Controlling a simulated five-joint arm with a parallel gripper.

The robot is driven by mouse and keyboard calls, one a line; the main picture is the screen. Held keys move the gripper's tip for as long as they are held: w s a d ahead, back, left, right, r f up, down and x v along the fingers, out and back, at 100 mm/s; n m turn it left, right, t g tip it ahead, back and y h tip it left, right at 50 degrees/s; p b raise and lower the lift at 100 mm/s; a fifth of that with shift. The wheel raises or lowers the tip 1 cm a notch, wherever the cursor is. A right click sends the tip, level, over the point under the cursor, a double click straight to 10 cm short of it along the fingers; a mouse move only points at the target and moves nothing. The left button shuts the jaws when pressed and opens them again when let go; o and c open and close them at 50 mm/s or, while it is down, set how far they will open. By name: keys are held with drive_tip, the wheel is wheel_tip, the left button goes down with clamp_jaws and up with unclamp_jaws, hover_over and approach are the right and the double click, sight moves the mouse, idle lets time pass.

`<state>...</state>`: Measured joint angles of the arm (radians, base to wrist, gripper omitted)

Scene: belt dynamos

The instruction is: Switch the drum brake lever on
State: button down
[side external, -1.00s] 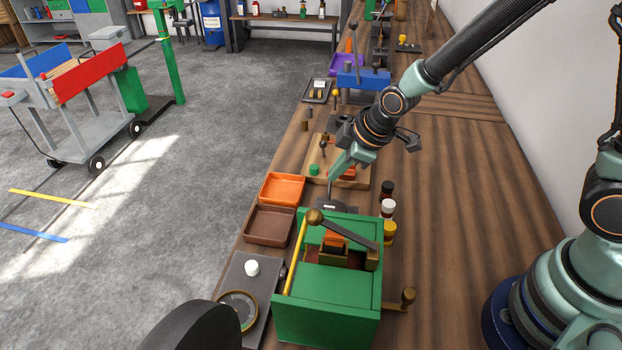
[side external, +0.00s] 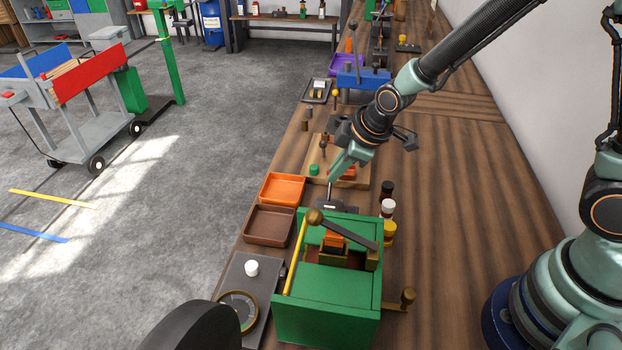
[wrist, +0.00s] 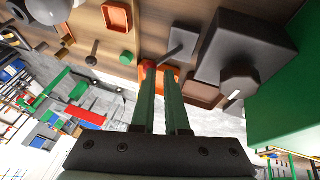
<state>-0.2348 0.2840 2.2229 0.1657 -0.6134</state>
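My gripper (side external: 331,178) points down over the dark lever base behind the green machine in the side view. In the wrist view its two green fingers (wrist: 161,68) are a narrow gap apart, at the end of a thin grey lever (wrist: 173,50). I cannot tell whether they grip it or only stand around it. The lever's dark base also shows in the side view (side external: 340,207). The green machine (side external: 330,290) carries another grey lever with a brass ball (side external: 315,216). No label shows which lever is the drum brake's.
An orange tray (side external: 264,188) and a brown tray (side external: 247,227) lie left of the gripper. Several small bottles (side external: 388,208) stand to its right. A wooden board (side external: 316,160) with pegs lies behind. The bench at the right is clear.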

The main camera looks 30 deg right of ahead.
drive_tip(key=shift+s+a, duration=0.25)
drive_tip(key=shift+s, duration=0.1)
drive_tip(key=a+v, duration=0.1)
drive_tip(key=v, duration=1.2)
drive_tip(key=s+d+r+m+h, duration=0.1)
drive_tip(key=s+d+r+m, duration=0.5)
drive_tip(key=d+m, duration=0.4)
drive_tip(key=w+a+f+n+g, duration=0.1)
drive_tip(key=w+a+f+n, duration=0.3)
drive_tip(key=n, duration=1)
drive_tip(key=w+a+f+n+g, duration=0.2)
drive_tip(key=a+n, duration=0.4)
drive_tip(key=n, duration=0.7)
drive_tip(key=w+f, duration=0.5)
drive_tip(key=f, duration=0.6)
drive_tip(key=shift+w, duration=0.35)
